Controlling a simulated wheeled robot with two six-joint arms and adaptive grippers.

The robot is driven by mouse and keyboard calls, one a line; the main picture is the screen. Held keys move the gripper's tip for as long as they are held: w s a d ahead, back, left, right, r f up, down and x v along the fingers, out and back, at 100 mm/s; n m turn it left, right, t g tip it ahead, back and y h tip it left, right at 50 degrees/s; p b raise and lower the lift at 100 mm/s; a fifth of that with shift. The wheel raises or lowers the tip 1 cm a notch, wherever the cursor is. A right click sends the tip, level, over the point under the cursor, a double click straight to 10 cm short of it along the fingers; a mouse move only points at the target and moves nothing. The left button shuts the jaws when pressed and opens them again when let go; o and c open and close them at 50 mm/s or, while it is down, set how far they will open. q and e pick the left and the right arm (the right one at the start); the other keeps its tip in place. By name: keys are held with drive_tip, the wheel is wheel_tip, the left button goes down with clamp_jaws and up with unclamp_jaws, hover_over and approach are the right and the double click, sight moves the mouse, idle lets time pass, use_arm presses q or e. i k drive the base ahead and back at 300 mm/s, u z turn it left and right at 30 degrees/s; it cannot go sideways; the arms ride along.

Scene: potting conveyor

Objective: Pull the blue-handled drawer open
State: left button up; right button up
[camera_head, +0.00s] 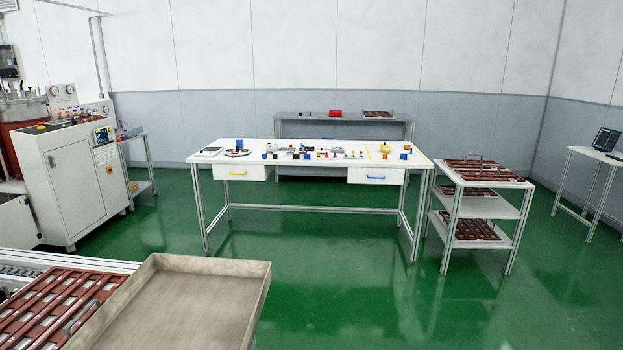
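The blue-handled drawer (375,181) hangs under the right end of a white workbench (320,185) across the room. Its front is white, its blue handle (376,177) is at the middle of the front, and it looks shut. A like drawer with a yellow handle (237,173) hangs under the left end of the bench. Neither of my grippers shows in the head view, so I cannot see what they hold or where they are.
A grey tray (205,262) and a rack of brown-red trays (45,305) stand close at the lower left. A white cabinet machine (75,185) is at the left. A shelved cart (508,212) stands right of the bench. Green floor (350,290) before the bench is clear.

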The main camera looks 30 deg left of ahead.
sight(356, 175)
drive_tip(key=u, duration=0.1)
drive_tip(key=i, duration=5)
